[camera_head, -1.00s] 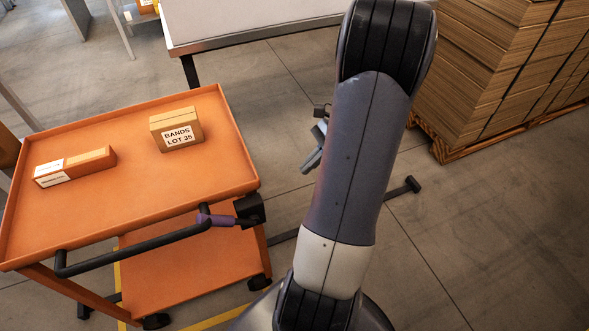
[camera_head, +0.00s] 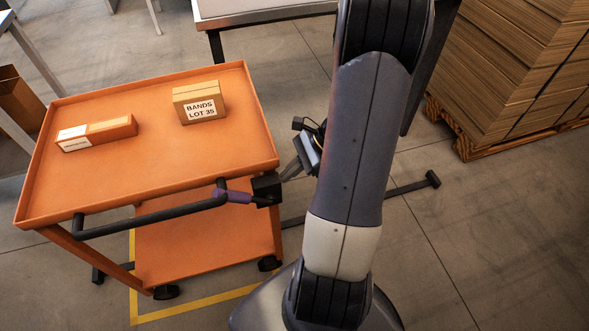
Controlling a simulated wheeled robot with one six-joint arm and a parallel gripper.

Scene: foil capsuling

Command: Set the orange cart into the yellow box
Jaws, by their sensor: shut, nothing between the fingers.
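The orange cart (camera_head: 150,175) stands upright at left, its black push handle (camera_head: 150,219) with a purple sleeve (camera_head: 233,196) facing me. A black block (camera_head: 266,188) sits at its near right corner. The yellow box is a taped outline on the floor (camera_head: 205,301); its left and near lines show around the cart's lower shelf (camera_head: 205,250). Two near wheels show inside these lines; the far side is hidden. My gripper (camera_head: 290,172) is shut and empty, partly hidden behind my arm, just right of the black block. I cannot tell whether they touch.
On the cart lie a carton marked BANDS LOT 35 (camera_head: 199,102) and a long orange carton (camera_head: 97,134). A dark bar (camera_head: 390,190) lies low on the floor at right. Stacked cardboard (camera_head: 510,75) stands on a pallet far right; a table (camera_head: 255,12) stands behind.

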